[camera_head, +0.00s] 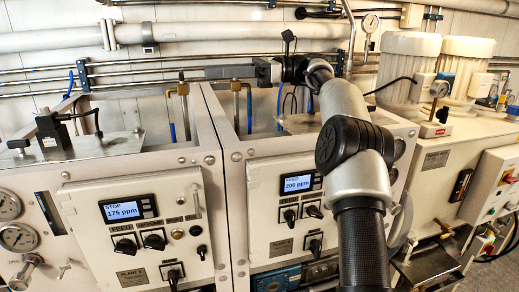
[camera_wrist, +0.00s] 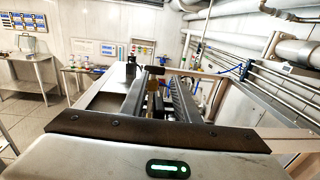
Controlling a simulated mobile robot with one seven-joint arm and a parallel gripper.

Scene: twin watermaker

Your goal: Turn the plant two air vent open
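My gripper (camera_head: 208,72) reaches left over the plant two cabinet (camera_head: 262,160) in the head view, its fingers level. A brass vent fitting (camera_head: 236,88) stands on a pipe at the back of plant two. The fingers cross in front of its top, so its handle is hidden there. In the wrist view my gripper (camera_wrist: 158,82) has its two dark fingers apart. A brass piece (camera_wrist: 152,84) shows in the gap, with a dark bar (camera_wrist: 154,70) beyond it. I cannot tell whether the fingers touch the fitting.
The plant one cabinet (camera_head: 140,215), reading 175 ppm, stands on the left with a similar brass fitting (camera_head: 182,90). Plant two's display (camera_head: 298,184) reads 200 ppm. Pipes (camera_head: 180,40) run along the wall behind. White tanks (camera_head: 408,65) stand on the right.

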